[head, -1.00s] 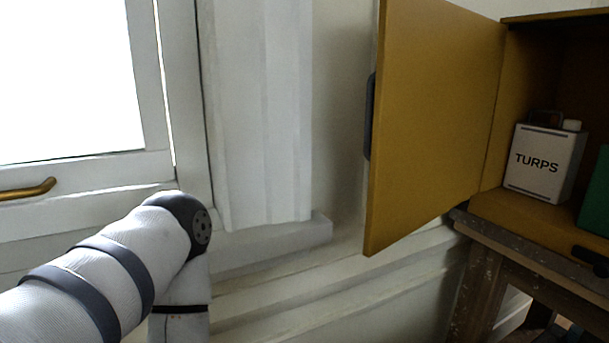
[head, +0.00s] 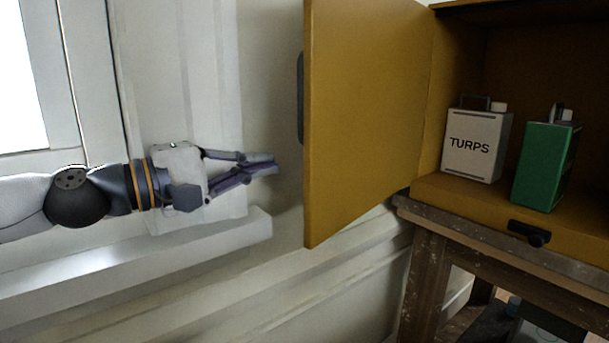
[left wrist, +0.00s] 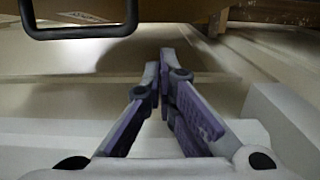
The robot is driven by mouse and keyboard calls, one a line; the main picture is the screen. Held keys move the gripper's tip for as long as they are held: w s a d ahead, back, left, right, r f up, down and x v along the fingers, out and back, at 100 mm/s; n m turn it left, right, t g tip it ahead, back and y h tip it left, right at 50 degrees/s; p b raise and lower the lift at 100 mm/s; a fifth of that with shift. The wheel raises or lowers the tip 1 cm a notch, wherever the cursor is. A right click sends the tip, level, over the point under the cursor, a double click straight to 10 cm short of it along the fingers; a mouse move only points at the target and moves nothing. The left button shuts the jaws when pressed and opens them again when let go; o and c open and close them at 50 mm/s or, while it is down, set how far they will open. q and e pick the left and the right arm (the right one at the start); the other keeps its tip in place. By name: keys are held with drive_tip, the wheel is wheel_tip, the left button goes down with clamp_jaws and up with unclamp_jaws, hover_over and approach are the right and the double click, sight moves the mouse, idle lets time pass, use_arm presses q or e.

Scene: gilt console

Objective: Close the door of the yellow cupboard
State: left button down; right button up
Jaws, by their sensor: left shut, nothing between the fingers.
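The yellow cupboard (head: 425,187) stands at the right of the head view with its door (head: 365,120) swung wide open to the left. A dark handle (head: 300,98) sits on the door's free edge side. In the left wrist view the dark handle (left wrist: 80,32) shows at the top left, beyond the fingers. My left gripper (head: 275,165) is shut and empty, left of the door's free edge and a little lower than the handle, apart from the door. Its fingertips (left wrist: 166,55) meet in the left wrist view. My right gripper is not in view.
Inside the cupboard stand a white TURPS can (head: 476,146) and a green can (head: 545,165). The cupboard rests on a worn wooden bench (head: 425,270). A white window ledge (head: 140,262) runs below my left arm. A pale wall lies behind the door.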

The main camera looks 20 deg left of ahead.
use_arm(q)
drive_tip(key=w+d, duration=0.1)
drive_tip(key=d, duration=0.5)
drive_tip(key=shift+w+d+p, duration=0.2)
drive_tip(key=shift+w+p, duration=0.1)
drive_tip(key=shift+p, duration=0.15)
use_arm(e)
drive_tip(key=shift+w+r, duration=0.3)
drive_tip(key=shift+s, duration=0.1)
